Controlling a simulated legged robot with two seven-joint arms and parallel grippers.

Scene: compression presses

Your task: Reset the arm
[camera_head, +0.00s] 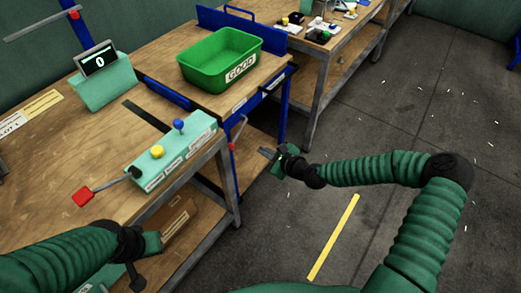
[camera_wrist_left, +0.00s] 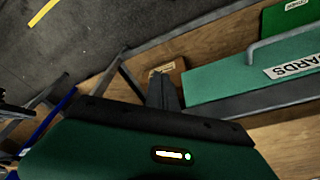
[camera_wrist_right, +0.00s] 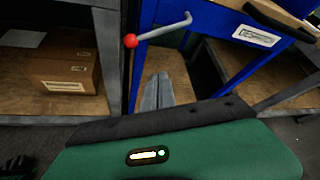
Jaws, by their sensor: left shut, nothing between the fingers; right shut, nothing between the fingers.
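My right arm, in ribbed green sleeving, comes in from the right in the head view. Its gripper (camera_head: 267,153) is over the floor, right of the table with the green bin. Its two fingers (camera_wrist_right: 160,92) lie together and empty in the right wrist view. My left arm enters at the lower left of the head view. Its gripper (camera_head: 137,276) is low in front of the near workbench edge, touching nothing that I can see. Its fingers (camera_wrist_left: 163,92) are together and empty in the left wrist view.
The workbench (camera_head: 60,165) bears a teal control box (camera_head: 172,155) with yellow and blue knobs, a red-ended lever (camera_head: 84,197) and a counter display (camera_head: 97,60). A green GOOD bin (camera_head: 215,62) stands behind. Cardboard boxes (camera_wrist_right: 60,72) sit on a lower shelf.

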